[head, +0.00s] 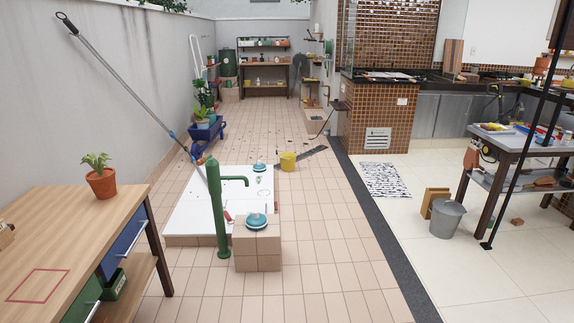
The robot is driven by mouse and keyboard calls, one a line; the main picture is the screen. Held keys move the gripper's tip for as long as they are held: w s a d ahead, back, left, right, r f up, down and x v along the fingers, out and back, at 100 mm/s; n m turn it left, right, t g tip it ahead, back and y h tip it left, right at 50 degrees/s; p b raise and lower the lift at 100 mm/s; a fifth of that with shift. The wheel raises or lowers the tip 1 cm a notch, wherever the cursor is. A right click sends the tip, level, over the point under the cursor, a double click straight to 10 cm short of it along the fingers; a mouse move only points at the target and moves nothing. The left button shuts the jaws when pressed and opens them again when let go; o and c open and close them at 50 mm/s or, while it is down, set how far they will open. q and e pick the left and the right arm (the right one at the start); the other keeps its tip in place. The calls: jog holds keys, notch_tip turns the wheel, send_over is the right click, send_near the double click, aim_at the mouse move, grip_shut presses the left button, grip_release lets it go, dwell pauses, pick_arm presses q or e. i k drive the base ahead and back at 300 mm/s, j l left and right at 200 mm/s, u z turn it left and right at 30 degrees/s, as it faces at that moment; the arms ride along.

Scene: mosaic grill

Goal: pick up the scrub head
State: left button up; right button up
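A teal round piece that looks like a scrub head (256,221) lies on top of a tan tiled block (258,251) in the middle of the floor. A similar, smaller-looking teal round piece (259,167) sits at the far edge of the white slab (193,213). I cannot tell for sure which of the two is the scrub head. Neither of my grippers is in the head view, and nothing is seen touching either piece.
A green hand pump (218,205) stands just left of the block. A long pole (121,78) slants across the left. A wooden table (65,225) with a potted plant (101,178) stands front left. A yellow bucket (288,161) stands beyond. Floor right of the block is clear.

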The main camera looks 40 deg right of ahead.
aim_at(259, 167)
jog(key=i+l+z, duration=0.95)
jog(key=i, duration=0.2)
jog(key=i+l+z, duration=0.15)
jog(key=i+z, duration=0.35)
jog(key=i, duration=0.15)
jog(key=i+j+z, duration=0.1)
jog(key=i+z, duration=0.4)
jog(key=i, duration=0.15)
jog(key=i+u, duration=0.1)
jog(key=i, duration=0.35)
jog(key=i+l+u, duration=0.15)
jog(key=i, duration=0.3)
jog(key=i+u, duration=0.1)
jog(key=i, duration=0.4)
jog(key=i+l+u, duration=0.1)
jog(key=i, duration=0.35)
jog(key=i+l+u, duration=0.15)
jog(key=i+l, duration=0.15)
jog(key=i, duration=0.15)
jog(key=i+u, duration=0.2)
jog(key=i, duration=0.75)
jog(key=i+u, duration=0.2)
jog(key=i, duration=0.8)
jog(key=i+u, duration=0.65)
jog(key=u, duration=0.2)
jog(key=i+l+u, duration=0.25)
jog(key=u, duration=0.15)
jog(key=i+l+u, duration=0.25)
jog(key=u, duration=0.2)
